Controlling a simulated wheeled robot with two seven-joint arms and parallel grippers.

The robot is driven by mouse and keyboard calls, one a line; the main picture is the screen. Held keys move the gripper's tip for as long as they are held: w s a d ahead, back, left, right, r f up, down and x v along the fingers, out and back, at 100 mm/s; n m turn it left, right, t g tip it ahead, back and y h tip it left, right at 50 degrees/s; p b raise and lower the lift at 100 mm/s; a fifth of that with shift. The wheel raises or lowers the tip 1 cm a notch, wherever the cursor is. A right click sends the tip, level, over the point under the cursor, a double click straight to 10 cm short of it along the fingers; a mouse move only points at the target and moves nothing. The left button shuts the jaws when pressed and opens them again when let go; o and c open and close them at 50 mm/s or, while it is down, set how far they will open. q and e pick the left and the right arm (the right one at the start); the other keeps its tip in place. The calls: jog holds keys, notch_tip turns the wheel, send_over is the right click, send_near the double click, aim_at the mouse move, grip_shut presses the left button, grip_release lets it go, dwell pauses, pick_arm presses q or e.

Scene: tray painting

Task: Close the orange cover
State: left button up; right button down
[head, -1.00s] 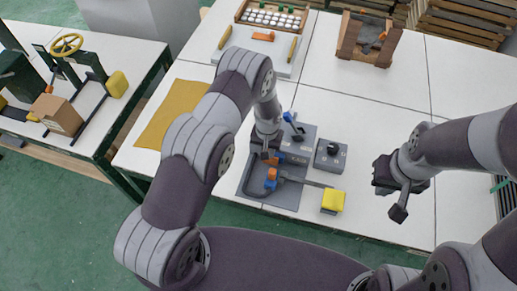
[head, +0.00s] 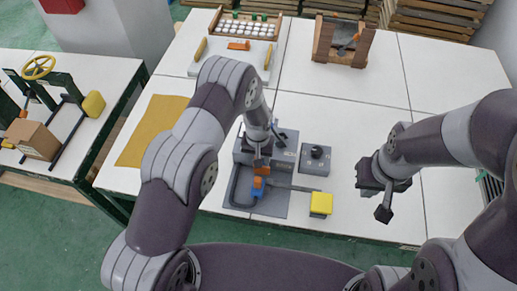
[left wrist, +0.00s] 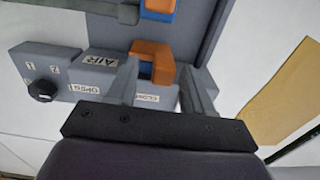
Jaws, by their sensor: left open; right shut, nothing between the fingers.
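The orange cover (left wrist: 153,58) sits on the grey device, with a blue part under it, beside labels reading AIR, OPEN and CLOSE. It also shows in the head view (head: 265,170) just below my left gripper (head: 262,160). In the left wrist view my open left gripper (left wrist: 160,88) has one finger on each side of the cover; I cannot tell whether they touch it. A second orange and blue part (head: 257,188) stands nearer to me on the grey base (head: 272,207). My right gripper (head: 383,213) is shut and empty, over the table to the right.
A grey box with a black knob (head: 316,152) stands right of the device. A yellow block (head: 321,204) lies at a grey bar's end. A mustard cloth (head: 150,130), a white tray (head: 230,65) and a wooden rack (head: 342,42) are farther off. The right-hand tabletop is clear.

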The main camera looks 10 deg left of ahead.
pick_arm(q)
notch_tip(320, 180, up, 11)
jog(key=b, duration=0.2)
jog(key=shift+d+r, duration=0.2)
jog(key=shift+s, duration=0.1)
jog(key=s+a+r, duration=0.5)
jog(key=s, duration=0.4)
jog(key=s+a+r+t, duration=0.1)
jog(key=s+a+r, duration=0.4)
jog(key=s, duration=0.5)
jog(key=shift+r, duration=0.2)
jog(key=shift+w, duration=0.2)
dwell(0.5)
